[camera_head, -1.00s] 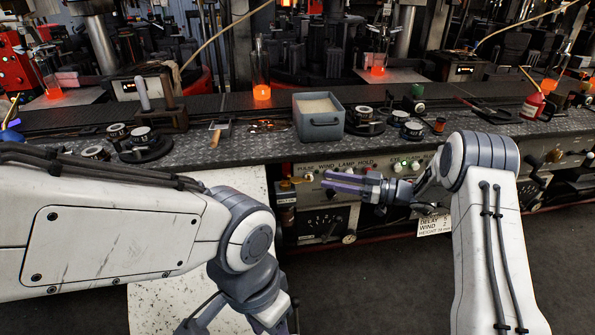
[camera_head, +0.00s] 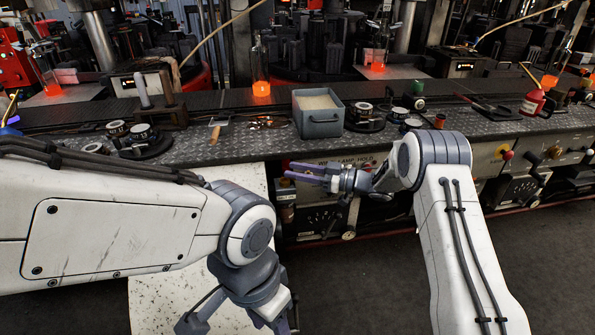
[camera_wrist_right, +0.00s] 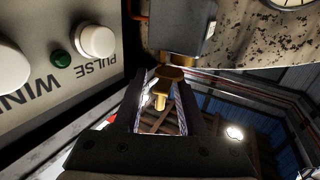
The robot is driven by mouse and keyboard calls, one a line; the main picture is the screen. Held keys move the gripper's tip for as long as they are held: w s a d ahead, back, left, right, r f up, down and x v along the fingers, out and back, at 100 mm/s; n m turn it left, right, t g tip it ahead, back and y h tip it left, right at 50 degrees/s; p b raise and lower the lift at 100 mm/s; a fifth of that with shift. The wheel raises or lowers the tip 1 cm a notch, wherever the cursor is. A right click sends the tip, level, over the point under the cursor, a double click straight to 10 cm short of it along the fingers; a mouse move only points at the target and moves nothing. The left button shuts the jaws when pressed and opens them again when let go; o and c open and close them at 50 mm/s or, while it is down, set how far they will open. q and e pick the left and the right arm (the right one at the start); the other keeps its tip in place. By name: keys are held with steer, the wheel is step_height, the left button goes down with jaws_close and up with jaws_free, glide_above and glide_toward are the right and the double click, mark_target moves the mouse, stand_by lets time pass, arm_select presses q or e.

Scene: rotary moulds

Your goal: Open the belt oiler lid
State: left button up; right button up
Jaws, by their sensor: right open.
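The belt oiler (camera_head: 287,196) is a small box at the left end of the machine's front panel, seen in the head view below my right gripper (camera_head: 292,171). In the right wrist view its grey body (camera_wrist_right: 180,28) has a brass cap (camera_wrist_right: 171,74) with a brass knob (camera_wrist_right: 160,101), which look like the lid. My right gripper is open. Its two fingers appear on either side of the brass parts; contact cannot be told. In the head view the fingers hide the oiler's top. My left gripper (camera_head: 291,316) hangs low, partly hidden, and its opening cannot be told.
The front panel's white knob (camera_wrist_right: 95,39) and green light (camera_wrist_right: 61,60) lie left of the fingers in the wrist view. Above is the bench (camera_head: 235,148), with a grey bin (camera_head: 320,125) near its edge. The dark floor (camera_head: 370,280) between my arms is clear.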

jaws_close()
steer(key=shift+w+f+n+g+b, duration=0.15)
steer(key=shift+w+n+g+b, duration=0.1)
steer(key=shift+n+g+b, duration=0.75)
steer(key=n+g, duration=0.1)
steer(key=g, duration=0.2)
steer(key=shift+w+y+b, duration=0.1)
steer(key=shift+y+b, duration=0.2)
